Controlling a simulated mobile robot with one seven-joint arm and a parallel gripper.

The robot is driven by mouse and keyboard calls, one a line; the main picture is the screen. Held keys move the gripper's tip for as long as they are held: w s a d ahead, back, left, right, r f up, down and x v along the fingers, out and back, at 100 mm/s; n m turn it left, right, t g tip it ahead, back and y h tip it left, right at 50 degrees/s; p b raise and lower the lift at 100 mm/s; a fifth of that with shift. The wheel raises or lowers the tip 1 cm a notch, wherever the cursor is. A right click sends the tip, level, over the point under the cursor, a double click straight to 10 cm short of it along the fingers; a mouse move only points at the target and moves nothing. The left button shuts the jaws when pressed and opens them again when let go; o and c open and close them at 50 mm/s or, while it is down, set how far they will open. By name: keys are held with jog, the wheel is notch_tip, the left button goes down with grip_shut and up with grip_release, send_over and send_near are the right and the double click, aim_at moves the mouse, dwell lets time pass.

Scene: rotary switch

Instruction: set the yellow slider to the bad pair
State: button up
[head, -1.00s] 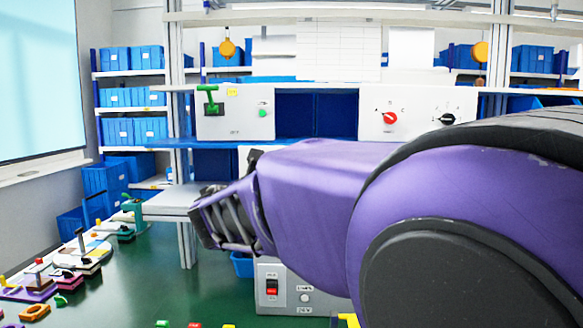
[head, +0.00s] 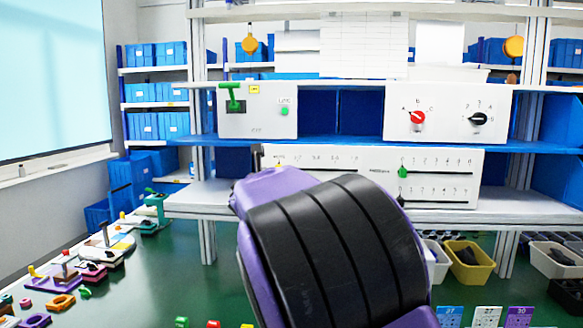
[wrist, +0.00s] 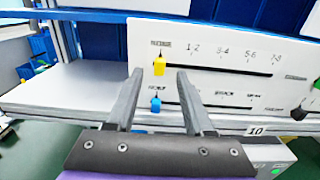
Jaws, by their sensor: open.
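The yellow slider (wrist: 159,66) is a small knob at the left end of a dark horizontal slot on a white panel (wrist: 215,35). Its scale reads 1-2, 3-4, 5-6 and 7-8 toward the right, and the knob stands left of 1-2. My gripper (wrist: 158,73) is open; in the wrist view the yellow knob shows between its fingertips. I cannot tell whether they touch it. A blue slider (wrist: 156,103) sits on a lower slot, also between the fingers in that view.
A green slider (head: 402,172) is on the panel's right half. Above stand a box with a green lever (head: 233,96) and a box with a red rotary knob (head: 417,118) and a black one (head: 478,119). Numbered cards (head: 486,317) lie at lower right. Shelf space left of the panel is clear.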

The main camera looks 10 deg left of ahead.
jog(key=w+p, duration=0.1)
jog(key=w, duration=0.4)
jog(key=shift+s, duration=0.1)
grip_shut()
dwell(1.3)
